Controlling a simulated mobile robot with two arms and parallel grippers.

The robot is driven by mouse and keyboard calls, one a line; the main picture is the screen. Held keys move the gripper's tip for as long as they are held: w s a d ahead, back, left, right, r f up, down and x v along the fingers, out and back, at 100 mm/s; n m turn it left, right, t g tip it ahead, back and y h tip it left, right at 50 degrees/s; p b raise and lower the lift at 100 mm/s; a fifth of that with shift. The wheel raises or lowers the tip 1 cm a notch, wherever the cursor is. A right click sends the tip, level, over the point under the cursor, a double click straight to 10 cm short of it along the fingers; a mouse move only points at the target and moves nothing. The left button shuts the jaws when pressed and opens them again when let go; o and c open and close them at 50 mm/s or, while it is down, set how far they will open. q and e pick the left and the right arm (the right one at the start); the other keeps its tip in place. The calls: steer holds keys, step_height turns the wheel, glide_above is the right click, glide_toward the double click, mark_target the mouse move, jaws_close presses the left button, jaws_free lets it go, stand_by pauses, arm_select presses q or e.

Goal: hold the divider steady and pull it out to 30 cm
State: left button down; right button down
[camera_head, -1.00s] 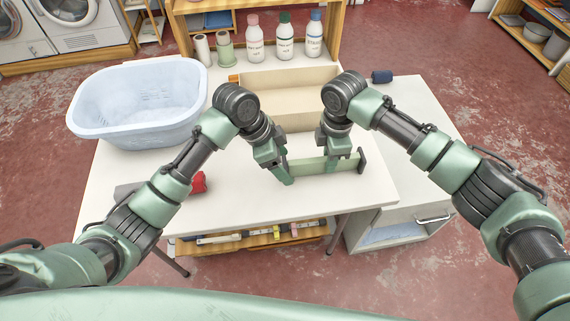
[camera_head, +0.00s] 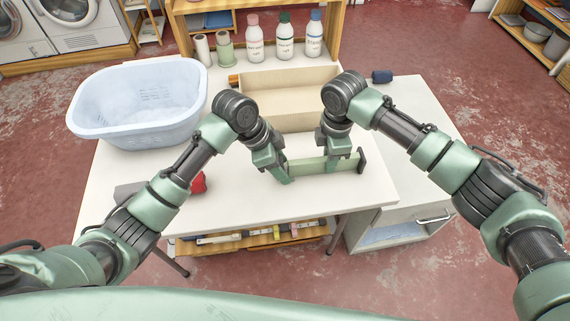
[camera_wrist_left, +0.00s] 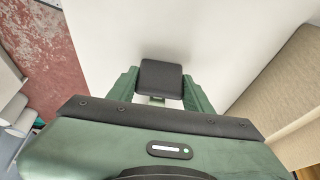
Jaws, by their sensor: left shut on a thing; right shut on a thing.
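The divider (camera_head: 308,165) is a pale green bar lying low over the white table, with a dark upright end plate (camera_head: 361,160) at its right end. My left gripper (camera_head: 285,175) is shut on its left end. My right gripper (camera_head: 331,164) is shut on it nearer the right end plate. In the left wrist view, a dark square end plate (camera_wrist_left: 161,78) shows between the green fingers of my left gripper (camera_wrist_left: 160,101). The left end of the divider is mostly hidden by the left gripper in the head view.
An open beige box (camera_head: 290,82) stands behind the grippers. A pale blue basket (camera_head: 140,128) stands at the left of the white table (camera_head: 300,204), and a red item (camera_head: 199,183) lies beside my left arm. Several bottles stand at the back. The table's front is mostly clear.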

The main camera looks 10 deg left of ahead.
arm_select(q)
steer(key=a, duration=0.2)
steer(key=s+a, duration=0.1)
steer(key=a, duration=0.1)
steer(key=s+a, duration=0.1)
steer(key=a, duration=0.2)
steer(key=shift+d, duration=0.15)
steer(key=c, duration=0.6)
jaws_free()
steer(key=v, duration=1.2)
steer(key=shift+s, duration=0.1)
arm_select(e)
steer(key=c, duration=1.3)
jaws_free()
